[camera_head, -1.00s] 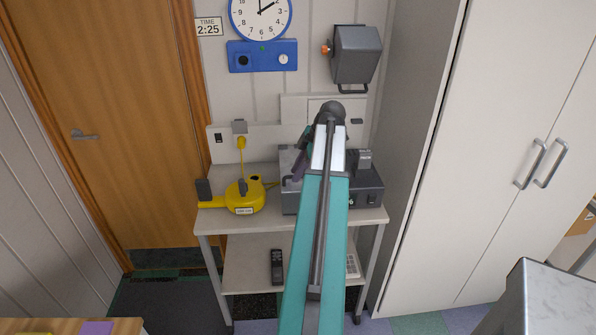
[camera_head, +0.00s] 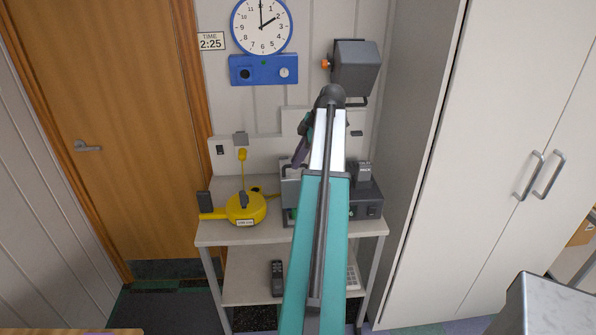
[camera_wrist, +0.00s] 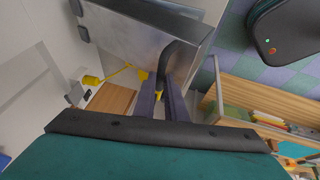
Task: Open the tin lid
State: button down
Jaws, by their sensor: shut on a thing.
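The tin is a grey metal box on the table, mostly hidden behind my arm in the head view. Its grey metal lid (camera_head: 290,190) shows just left of my arm and looks tilted up, with a bit of green below it. In the wrist view the lid (camera_wrist: 145,38) is a large shiny plate with a dark curved handle (camera_wrist: 180,62). My gripper (camera_wrist: 163,88) has its two fingers close together at this handle, shut on it. In the head view my gripper (camera_head: 299,158) is partly hidden by my arm.
A yellow device (camera_head: 246,208) stands left of the tin on the pale table (camera_head: 222,236). A dark grey device (camera_head: 367,203) stands to the right. A grey box hangs on the wall (camera_head: 356,68) above. Tall white cabinets (camera_head: 500,130) bound the right side.

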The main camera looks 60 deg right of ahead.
jog(key=d+r, duration=0.1)
jog(key=w+r, duration=0.1)
jog(key=w+d+r, duration=0.1)
jog(key=shift+d+r, duration=0.3)
jog(key=shift+r, duration=0.05)
jog(key=c, duration=2)
grip_release()
jog(key=shift+d+f, duration=0.1)
jog(key=shift+o, duration=0.9)
jog(key=shift+w+d+f, duration=0.15)
jog(key=shift+d+f, duration=0.05)
jog(key=shift+a+r, duration=0.1)
jog(key=shift+r, duration=0.05)
jog(key=a+b+v, duration=0.1)
jog(key=b+v, duration=0.2)
jog(key=v, duration=1.1)
jog(key=shift+d, duration=0.35)
